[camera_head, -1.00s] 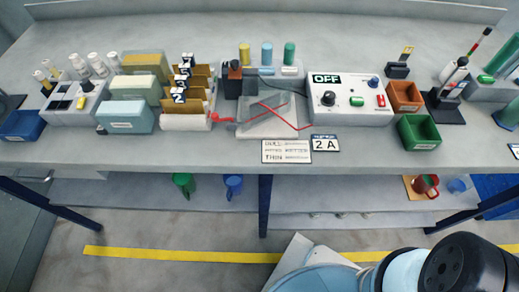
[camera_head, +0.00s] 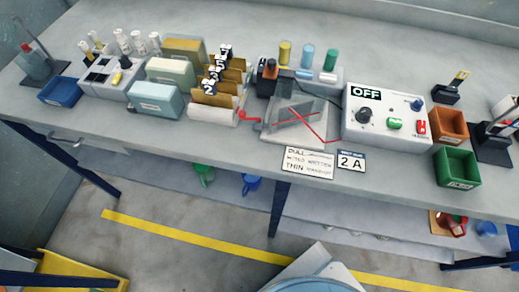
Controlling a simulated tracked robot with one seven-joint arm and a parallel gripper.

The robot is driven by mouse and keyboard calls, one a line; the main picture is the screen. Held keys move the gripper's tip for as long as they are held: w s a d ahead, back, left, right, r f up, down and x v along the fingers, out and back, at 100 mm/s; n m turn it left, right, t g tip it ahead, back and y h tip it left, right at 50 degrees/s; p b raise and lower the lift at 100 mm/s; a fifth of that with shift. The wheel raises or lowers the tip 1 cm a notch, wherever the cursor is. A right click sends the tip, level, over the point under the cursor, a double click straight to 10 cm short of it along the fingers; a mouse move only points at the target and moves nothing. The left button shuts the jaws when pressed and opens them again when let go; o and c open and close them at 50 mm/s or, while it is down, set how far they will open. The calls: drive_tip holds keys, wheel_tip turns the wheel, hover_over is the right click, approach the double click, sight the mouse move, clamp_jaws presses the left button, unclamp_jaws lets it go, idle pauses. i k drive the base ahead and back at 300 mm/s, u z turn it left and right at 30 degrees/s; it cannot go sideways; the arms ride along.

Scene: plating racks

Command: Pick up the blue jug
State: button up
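The blue jug (camera_head: 251,184) is on the lower shelf under the bench, a little left of the picture's middle. The bench's front edge hides its upper part. A green jug (camera_head: 204,174) is to its left on the same shelf, also partly hidden. My gripper is not in view; only a pale part of my own body shows at the bottom edge.
The bench top (camera_head: 225,140) holds a control box (camera_head: 388,118) reading OFF, a green bin (camera_head: 457,168) and a blue bin (camera_head: 61,92). A red mug (camera_head: 457,228) and a small blue item (camera_head: 487,230) are on the lower shelf at right. Floor with a yellow line (camera_head: 200,238) is clear in front.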

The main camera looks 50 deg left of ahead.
sight(250, 183)
drive_tip(key=k, duration=1.65)
drive_tip(key=u, duration=0.5)
drive_tip(key=k, duration=0.8)
drive_tip(key=u, duration=0.35)
drive_tip(key=i, duration=1)
